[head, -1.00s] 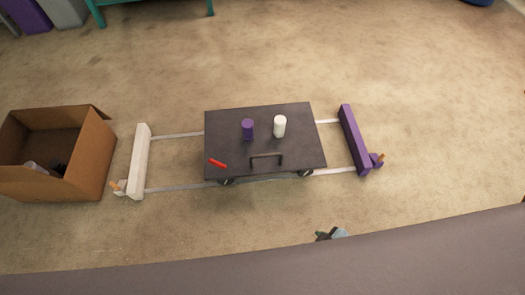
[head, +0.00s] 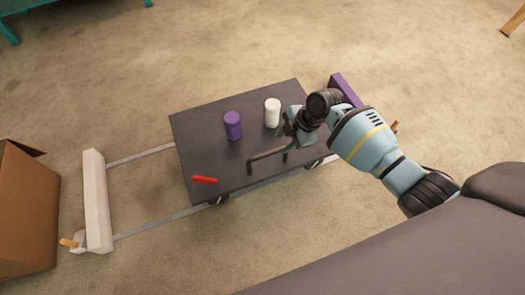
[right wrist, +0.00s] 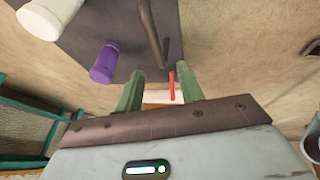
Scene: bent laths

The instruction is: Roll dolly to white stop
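The dolly (head: 205,155) is a dark flat platform on small wheels, standing on pale rails between two stops. It sits nearer the purple stop (head: 345,88) at the right; a clear gap separates it from the white stop (head: 96,200) at the left. A dark bar handle (head: 268,156) rises near its front edge and also shows in the right wrist view (right wrist: 152,35). My right gripper (head: 288,130) is above the dolly, close to the handle. In the right wrist view its green fingers (right wrist: 161,80) are apart with nothing gripped. My left gripper is out of view.
A purple cylinder (head: 233,125) and a white cylinder (head: 272,113) stand on the dolly, and a red lever (head: 204,180) lies at its front left. A cardboard box (head: 25,215) stands left of the white stop. Carpet behind the dolly is clear.

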